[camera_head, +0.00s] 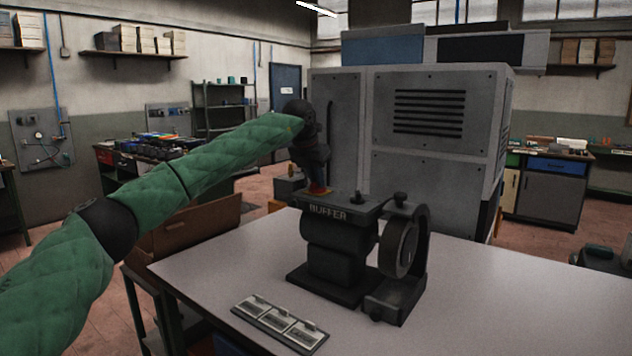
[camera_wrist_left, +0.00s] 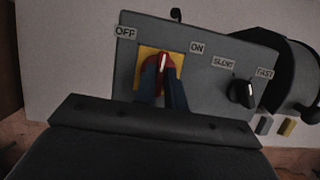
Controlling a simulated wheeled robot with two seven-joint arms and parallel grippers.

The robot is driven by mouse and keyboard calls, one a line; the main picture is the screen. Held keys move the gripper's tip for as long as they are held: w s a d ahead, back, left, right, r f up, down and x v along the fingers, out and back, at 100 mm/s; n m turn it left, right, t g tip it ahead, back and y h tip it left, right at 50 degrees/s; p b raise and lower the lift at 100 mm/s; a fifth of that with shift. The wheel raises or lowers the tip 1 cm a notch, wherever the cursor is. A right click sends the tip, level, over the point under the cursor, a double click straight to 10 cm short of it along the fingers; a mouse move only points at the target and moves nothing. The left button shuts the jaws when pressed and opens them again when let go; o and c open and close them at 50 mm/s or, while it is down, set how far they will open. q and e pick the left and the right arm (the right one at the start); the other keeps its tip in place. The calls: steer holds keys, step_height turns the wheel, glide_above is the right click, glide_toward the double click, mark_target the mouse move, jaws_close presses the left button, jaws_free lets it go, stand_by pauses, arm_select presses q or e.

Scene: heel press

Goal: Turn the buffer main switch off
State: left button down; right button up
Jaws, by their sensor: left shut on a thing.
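The buffer (camera_head: 336,250) stands on the table, with its control panel on top. The main switch is a red knob (camera_wrist_left: 163,60) on a yellow plate (camera_wrist_left: 146,54), with OFF at its left and ON at its right in the left wrist view. Its white mark points roughly up in that view, between the two labels. My left gripper (camera_wrist_left: 163,80) is shut on the red knob, one finger on each side, and hides its lower part. In the head view my left gripper (camera_head: 317,186) comes down onto the panel from above. My right gripper is not in view.
A black speed knob (camera_wrist_left: 242,93) sits right of the switch, by a FAST label. The buffing wheel (camera_head: 400,248) is on the buffer's right. A plate with several labelled tiles (camera_head: 280,324) lies at the table's front. The table (camera_head: 500,290) is clear at right.

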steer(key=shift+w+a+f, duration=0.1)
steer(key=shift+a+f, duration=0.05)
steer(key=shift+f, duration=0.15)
arm_select(q)
steer(key=c, duration=1.5)
jaws_free()
steer(key=shift+f, duration=0.1)
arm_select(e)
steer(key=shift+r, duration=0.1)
arm_select(q)
steer(key=shift+o, duration=0.2)
